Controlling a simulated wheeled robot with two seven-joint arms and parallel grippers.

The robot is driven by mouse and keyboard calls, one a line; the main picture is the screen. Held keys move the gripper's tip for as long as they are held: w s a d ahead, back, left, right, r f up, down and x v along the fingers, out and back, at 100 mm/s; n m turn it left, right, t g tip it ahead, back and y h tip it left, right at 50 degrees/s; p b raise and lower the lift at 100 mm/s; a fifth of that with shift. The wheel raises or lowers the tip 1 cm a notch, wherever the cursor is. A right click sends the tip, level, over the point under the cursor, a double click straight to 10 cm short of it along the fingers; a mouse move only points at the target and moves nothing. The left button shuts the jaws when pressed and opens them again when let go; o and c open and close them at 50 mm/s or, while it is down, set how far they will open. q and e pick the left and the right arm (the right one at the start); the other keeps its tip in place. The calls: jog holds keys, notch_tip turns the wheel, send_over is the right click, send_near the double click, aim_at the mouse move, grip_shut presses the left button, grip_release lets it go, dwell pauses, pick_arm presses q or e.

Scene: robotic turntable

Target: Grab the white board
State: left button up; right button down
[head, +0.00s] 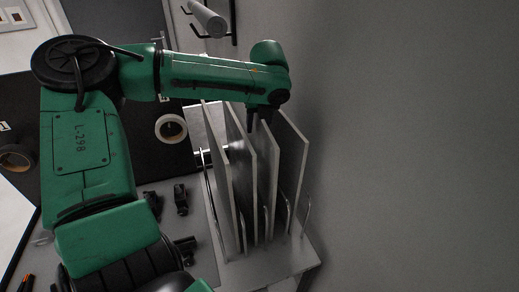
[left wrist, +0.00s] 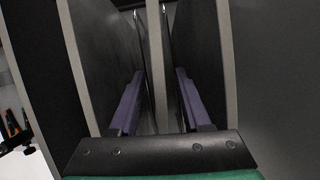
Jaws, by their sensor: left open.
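Several thin upright boards with pale edges stand side by side in a rack (head: 308,210). A pale grey board (head: 240,165) is among them, and I cannot tell for sure which one is the white board. My left gripper (head: 261,118) points down at the top of the boards, toward the right of the group. In the left wrist view, its two purple-grey fingers (left wrist: 157,108) are open and apart, with the pale edge of a board (left wrist: 156,50) running between them. The fingertips' depth beside that board is unclear. My right gripper is out of view.
Neighbouring boards (left wrist: 226,60) stand close on both sides of the fingers. Thin wire dividers (head: 287,215) rise between the boards. A tape roll (head: 171,129) and small black parts (head: 181,199) lie to the left. A grey wall (head: 420,150) is close on the right.

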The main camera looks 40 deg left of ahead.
pick_arm(q)
jog(key=shift+w+a+f, duration=0.1)
jog(key=shift+w+f, duration=0.05)
jog(key=shift+f, duration=0.15)
grip_shut()
dwell(1.5)
